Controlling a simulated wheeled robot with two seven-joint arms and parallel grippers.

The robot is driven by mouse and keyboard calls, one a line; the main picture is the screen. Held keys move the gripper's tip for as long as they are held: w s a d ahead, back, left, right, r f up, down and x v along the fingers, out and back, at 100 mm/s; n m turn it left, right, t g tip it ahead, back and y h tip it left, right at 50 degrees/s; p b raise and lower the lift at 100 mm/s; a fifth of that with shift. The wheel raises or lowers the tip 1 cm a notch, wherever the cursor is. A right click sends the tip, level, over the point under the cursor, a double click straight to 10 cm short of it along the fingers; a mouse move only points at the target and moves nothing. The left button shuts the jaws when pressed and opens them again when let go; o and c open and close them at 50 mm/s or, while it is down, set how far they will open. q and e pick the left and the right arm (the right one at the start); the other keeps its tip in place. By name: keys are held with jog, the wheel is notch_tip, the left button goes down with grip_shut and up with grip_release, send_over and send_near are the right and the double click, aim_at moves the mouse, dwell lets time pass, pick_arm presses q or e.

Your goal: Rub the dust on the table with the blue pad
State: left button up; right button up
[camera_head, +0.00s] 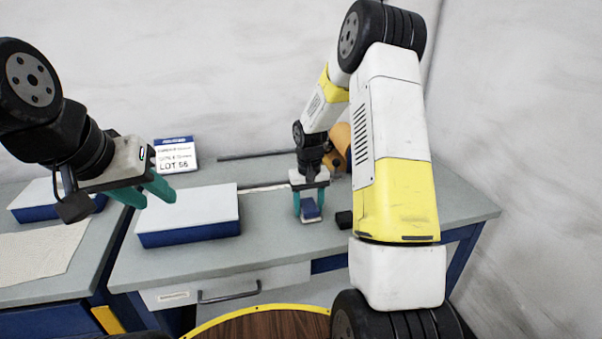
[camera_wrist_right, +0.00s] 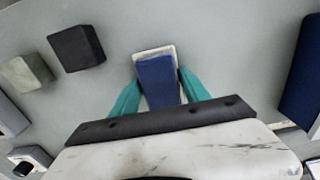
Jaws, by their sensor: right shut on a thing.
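The blue pad (camera_head: 310,209) is at the right part of the grey table (camera_head: 275,226). My right gripper (camera_head: 311,206) points down and is shut on it. In the right wrist view the blue pad (camera_wrist_right: 158,82) sits between the two teal fingers (camera_wrist_right: 158,92). A pale rim shows around its far end; I cannot tell whether it is part of the pad or a holder under it. My left gripper (camera_head: 150,193) is raised at the left, with its teal fingers apart and empty. I cannot make out dust on the table.
A white-topped blue box (camera_head: 190,214) lies left of the pad. A black block (camera_head: 344,219) is close on its right; a grey-green block (camera_wrist_right: 26,72) lies beyond that. A sign (camera_head: 175,156) and an orange object (camera_head: 340,145) stand at the back. The front middle tabletop is clear.

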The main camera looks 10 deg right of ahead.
notch_tip(320, 180, up, 2)
jog(key=shift+a+r, duration=0.15)
jog(key=shift+r, duration=0.05)
jog(key=shift+a+r, duration=0.1)
jog(key=shift+r, duration=2.8)
